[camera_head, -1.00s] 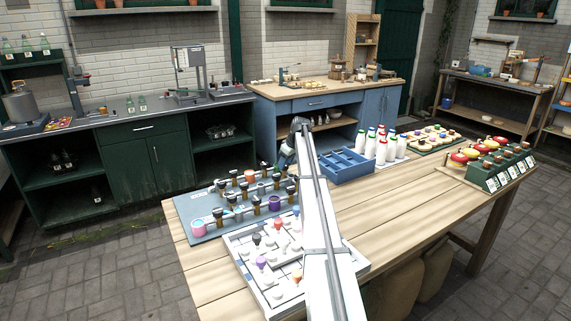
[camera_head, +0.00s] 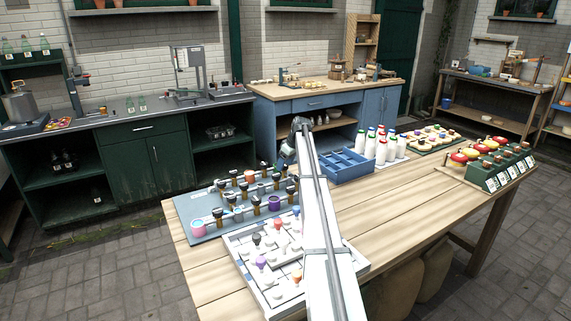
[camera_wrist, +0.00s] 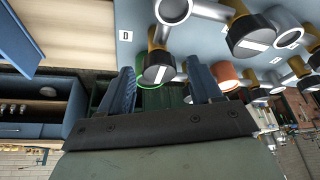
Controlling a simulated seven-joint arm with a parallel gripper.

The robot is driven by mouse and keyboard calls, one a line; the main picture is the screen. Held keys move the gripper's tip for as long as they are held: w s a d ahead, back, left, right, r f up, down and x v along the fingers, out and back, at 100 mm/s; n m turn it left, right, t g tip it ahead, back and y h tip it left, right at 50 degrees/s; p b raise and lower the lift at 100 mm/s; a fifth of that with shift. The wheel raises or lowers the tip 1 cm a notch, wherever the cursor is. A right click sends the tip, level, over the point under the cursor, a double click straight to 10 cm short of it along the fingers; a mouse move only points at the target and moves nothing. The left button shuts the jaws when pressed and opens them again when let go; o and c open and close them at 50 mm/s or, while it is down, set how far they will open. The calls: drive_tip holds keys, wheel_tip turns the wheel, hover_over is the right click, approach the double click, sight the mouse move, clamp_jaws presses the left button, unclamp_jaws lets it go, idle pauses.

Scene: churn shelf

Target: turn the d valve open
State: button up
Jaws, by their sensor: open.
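The D valve shows in the wrist view as a black round knob (camera_wrist: 158,70) with a white bar on its face, on a brass stem. A small label D (camera_wrist: 125,36) is on the panel beside it. My gripper (camera_wrist: 160,75) is open, with one blue finger on each side of this knob. I cannot tell whether either finger touches it. In the head view the valve panel (camera_head: 183,208) is a blue-grey board on the table, carrying several black-topped valves. My gripper's tips are not clear there, at the panel's far right end.
More black knobs with white bars (camera_wrist: 250,38) and an orange cup (camera_wrist: 225,77) stand close to the right in the wrist view. A white tray of pieces (camera_head: 262,290) lies in front of the panel. A blue crate (camera_head: 347,168) and white bottles (camera_head: 381,150) stand to the right.

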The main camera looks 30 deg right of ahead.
drive_tip(key=v, duration=1.3)
drive_tip(key=shift+s+r, duration=0.25)
drive_tip(key=shift+r, duration=0.05)
